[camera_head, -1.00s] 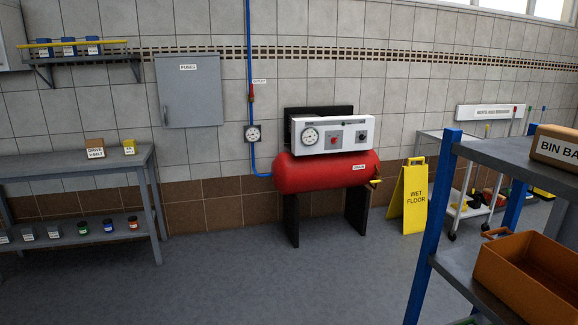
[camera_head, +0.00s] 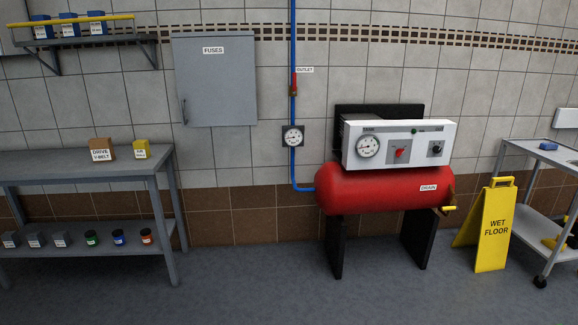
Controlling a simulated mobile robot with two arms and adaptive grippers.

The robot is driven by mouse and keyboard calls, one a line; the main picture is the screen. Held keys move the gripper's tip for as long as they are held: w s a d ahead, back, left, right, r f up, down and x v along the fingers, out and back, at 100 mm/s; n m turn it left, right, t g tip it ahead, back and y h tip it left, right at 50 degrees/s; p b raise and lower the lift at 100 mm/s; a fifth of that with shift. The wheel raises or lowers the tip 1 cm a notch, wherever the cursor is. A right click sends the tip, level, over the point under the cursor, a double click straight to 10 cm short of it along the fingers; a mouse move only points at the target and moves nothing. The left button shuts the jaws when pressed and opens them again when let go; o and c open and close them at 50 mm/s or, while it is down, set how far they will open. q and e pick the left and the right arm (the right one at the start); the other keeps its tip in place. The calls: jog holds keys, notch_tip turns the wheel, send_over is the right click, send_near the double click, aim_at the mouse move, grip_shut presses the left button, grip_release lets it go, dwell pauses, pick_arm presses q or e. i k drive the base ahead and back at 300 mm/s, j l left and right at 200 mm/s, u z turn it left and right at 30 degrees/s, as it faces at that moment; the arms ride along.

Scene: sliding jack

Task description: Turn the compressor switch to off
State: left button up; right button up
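The compressor is a red tank (camera_head: 375,190) on black legs against the wall, ahead and to the right. A white control panel (camera_head: 420,136) sits on top of it. The panel carries a tank gauge (camera_head: 367,146), a red switch (camera_head: 400,153) on a grey plate, a black knob (camera_head: 436,149) and a small green lamp (camera_head: 414,131). The markings around the switch are too small to read. Neither of my grippers is in view.
A yellow wet floor sign (camera_head: 494,232) stands right of the tank, beside a grey cart (camera_head: 512,195). A grey workbench (camera_head: 90,167) is at left. A yellow drain handle (camera_head: 449,208) sticks out at the tank's right end. The floor (camera_head: 255,290) in front is clear.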

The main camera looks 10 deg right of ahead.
aim_at(399, 152)
jog(key=i+l, duration=0.15)
jog(key=i, duration=0.3)
jog(key=i+l+u, duration=0.15)
jog(key=i, duration=0.25)
jog(key=i+l, duration=0.2)
jog(key=i, duration=0.25)
jog(key=i+l+u, duration=0.15)
jog(key=i, duration=0.3)
